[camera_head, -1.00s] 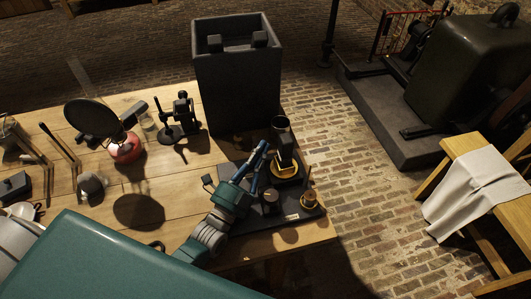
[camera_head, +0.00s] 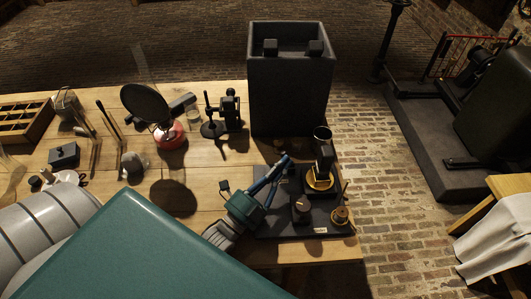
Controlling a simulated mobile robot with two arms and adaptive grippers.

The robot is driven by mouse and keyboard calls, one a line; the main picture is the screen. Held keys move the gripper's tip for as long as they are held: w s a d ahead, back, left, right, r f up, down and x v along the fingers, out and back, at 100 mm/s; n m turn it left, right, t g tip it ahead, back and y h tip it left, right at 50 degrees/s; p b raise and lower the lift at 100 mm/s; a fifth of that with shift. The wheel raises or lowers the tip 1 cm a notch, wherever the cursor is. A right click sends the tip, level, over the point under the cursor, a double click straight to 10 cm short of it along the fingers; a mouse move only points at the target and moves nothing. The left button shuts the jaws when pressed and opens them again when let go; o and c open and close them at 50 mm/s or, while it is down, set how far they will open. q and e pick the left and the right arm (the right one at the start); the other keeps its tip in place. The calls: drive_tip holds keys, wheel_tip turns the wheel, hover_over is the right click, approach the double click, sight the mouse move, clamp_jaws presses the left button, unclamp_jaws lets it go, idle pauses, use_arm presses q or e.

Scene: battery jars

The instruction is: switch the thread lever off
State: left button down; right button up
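A dark base board (camera_head: 282,227) lies at the right front corner of the wooden table. On it stand an upright device with a brass ring (camera_head: 320,182), a short dark cylinder (camera_head: 301,210) and a brass knob with a thin upright stem (camera_head: 340,216). I cannot tell which part is the thread lever. My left gripper (camera_head: 284,160) reaches over the board's left side, its blue fingers pointing up and right, just left of the upright device. Nothing is visibly held, but the finger gap is too small to read. My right gripper is not in view.
A tall dark open box (camera_head: 289,95) stands behind the board. A red flask (camera_head: 170,135) with a round dark disc, a black stand (camera_head: 229,110) and a wooden tray (camera_head: 25,122) are on the table. Brick floor (camera_head: 385,200) is open at the right.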

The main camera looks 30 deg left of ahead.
use_arm(q)
drive_tip(key=s, duration=0.3)
drive_tip(key=s+a, duration=0.1)
drive_tip(key=s, duration=0.6)
drive_tip(key=shift+s+a, duration=0.35)
drive_tip(key=shift+a, duration=0.05)
